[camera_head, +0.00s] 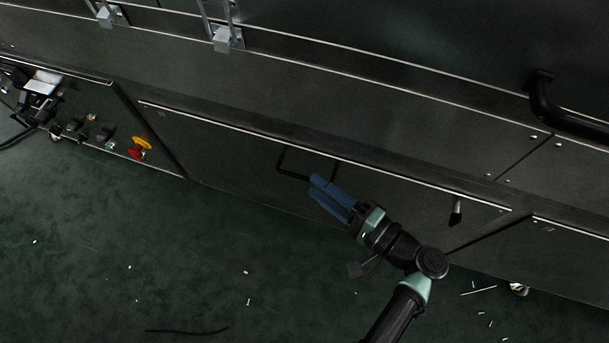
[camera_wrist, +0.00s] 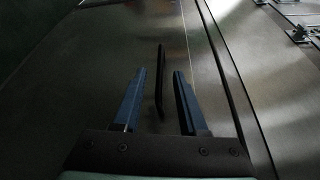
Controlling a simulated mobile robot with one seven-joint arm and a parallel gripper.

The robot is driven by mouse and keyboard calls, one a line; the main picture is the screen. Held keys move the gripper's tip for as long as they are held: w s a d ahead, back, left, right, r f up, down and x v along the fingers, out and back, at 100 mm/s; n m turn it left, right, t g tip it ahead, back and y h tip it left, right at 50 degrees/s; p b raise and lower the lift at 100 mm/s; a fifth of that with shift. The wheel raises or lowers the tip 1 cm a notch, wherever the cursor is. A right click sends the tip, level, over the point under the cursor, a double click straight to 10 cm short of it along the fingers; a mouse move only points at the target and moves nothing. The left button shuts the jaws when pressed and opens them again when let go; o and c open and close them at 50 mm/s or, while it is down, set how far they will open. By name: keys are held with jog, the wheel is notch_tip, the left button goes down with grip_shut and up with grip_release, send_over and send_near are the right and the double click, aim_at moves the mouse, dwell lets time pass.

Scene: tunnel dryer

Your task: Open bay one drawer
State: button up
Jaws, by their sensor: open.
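A wide dark drawer front (camera_head: 230,142) with a bright top edge fills the middle of the machine's lower row in the head view. Its black bar handle (camera_head: 284,164) stands out from the panel. My gripper (camera_head: 314,187) is at the handle's right part, its blue fingers reaching toward the panel. In the wrist view the two fingers (camera_wrist: 157,82) are spread apart, and the handle (camera_wrist: 159,75) shows in the gap between them, with space on both sides. I see no contact with it. The drawer front looks flush with its neighbours.
A control section with a red and yellow knob (camera_head: 140,147) is at the left. A small black latch (camera_head: 456,213) sits near the drawer's right end. A thick black handle (camera_head: 560,115) is at the upper right. The green floor (camera_head: 200,250) before the drawer is mostly clear, with small scraps.

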aim_at(304, 177)
jog(key=shift+b+x, duration=0.4)
jog(key=shift+x, duration=1.9)
jog(key=shift+c, duration=0.2)
grip_shut()
